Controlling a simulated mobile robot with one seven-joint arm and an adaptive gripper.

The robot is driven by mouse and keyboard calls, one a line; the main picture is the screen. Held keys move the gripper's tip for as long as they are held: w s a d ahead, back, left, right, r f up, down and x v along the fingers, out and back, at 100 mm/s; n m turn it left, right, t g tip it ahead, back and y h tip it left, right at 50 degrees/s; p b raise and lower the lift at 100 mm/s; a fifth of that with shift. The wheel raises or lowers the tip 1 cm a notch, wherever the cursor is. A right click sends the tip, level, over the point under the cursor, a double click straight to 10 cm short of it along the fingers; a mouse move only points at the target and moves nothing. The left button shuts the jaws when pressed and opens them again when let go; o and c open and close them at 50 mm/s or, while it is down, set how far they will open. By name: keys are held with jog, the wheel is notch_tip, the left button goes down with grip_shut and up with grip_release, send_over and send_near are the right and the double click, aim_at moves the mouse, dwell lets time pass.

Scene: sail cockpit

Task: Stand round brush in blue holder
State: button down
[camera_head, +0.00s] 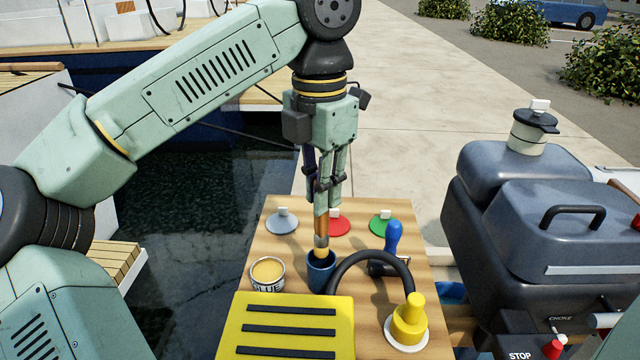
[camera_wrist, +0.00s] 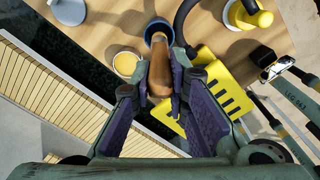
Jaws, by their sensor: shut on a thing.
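The round brush (camera_head: 320,228) has a brown wooden handle, a metal band and pale bristles. My gripper (camera_head: 328,200) is shut on its handle and holds it upright, bristles down. The blue holder (camera_head: 321,273) is a dark blue cup on the wooden table. The brush's lower end is at the holder's mouth; I cannot tell how deep it reaches. In the wrist view the brush handle (camera_wrist: 160,72) lies between my gripper's fingers (camera_wrist: 163,85), and the blue holder's rim (camera_wrist: 150,35) shows around its far end.
A paint can (camera_head: 267,273) stands left of the holder. A yellow ribbed box (camera_head: 290,325) with a black hose is in front. A blue-handled tool (camera_head: 393,238) and a yellow fitting (camera_head: 408,320) are at right. Grey, red and green discs lie behind. Water is left of the table.

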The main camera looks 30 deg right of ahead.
aim_at(320, 235)
jog(key=shift+f+b, duration=1.35)
jog(key=shift+f, duration=1.05)
jog(key=c, duration=1.5)
grip_release()
notch_tip(320, 235, up, 8)
jog(key=shift+f, duration=0.2)
